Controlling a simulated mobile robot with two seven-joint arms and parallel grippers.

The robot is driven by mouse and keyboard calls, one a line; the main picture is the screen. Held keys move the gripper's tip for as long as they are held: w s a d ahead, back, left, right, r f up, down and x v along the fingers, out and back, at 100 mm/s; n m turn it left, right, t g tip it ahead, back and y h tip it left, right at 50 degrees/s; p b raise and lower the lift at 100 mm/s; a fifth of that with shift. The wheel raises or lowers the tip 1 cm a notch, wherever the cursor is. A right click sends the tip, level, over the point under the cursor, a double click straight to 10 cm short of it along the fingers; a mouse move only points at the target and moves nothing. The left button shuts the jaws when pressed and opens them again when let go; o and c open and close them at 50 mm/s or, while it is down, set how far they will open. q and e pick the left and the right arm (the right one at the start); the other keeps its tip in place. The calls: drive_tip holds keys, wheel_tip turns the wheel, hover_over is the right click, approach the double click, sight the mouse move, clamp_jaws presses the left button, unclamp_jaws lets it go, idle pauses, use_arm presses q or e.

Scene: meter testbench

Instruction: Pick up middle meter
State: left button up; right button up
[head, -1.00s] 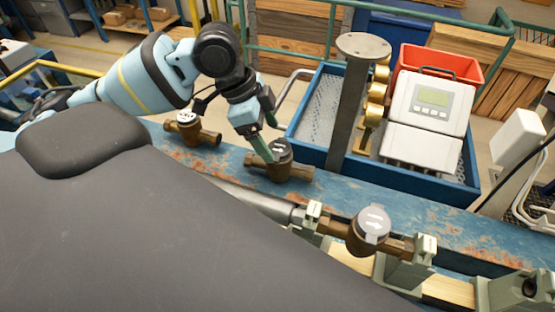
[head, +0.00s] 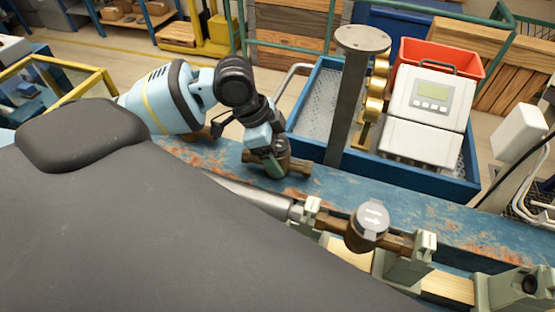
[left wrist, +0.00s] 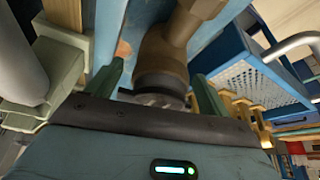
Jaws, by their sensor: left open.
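The middle meter (head: 298,167), a brass body with pipe ends, sits on the blue bench and is mostly hidden behind my left gripper (head: 272,165). In the left wrist view, its brass body (left wrist: 162,52) and dark rim lie between the two green fingers of the left gripper (left wrist: 160,88). The fingers are apart, one on each side of the meter; contact cannot be told. Another brass meter (head: 372,232) with a grey arrow lid is seated between clamps nearer the front. A third meter (head: 196,136) is almost hidden behind my left arm. My right gripper is not in view.
The rusty blue bench (head: 455,232) runs across the view. Behind it stand a grey post (head: 347,105), a blue tray (head: 310,125), brass fittings (head: 374,98), a white display unit (head: 430,100) and a red bin (head: 445,57). Clamps (head: 393,262) line the front.

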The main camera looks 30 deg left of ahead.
use_arm(q)
drive_tip(key=shift+c, duration=0.2)
drive_tip(key=shift+r, duration=0.1)
drive_tip(key=c, duration=1.4)
drive_tip(key=shift+r, duration=0.1)
wheel_tip(320, 180, up, 10)
drive_tip(key=shift+f+p, duration=0.1)
drive_tip(key=shift+p, duration=0.3)
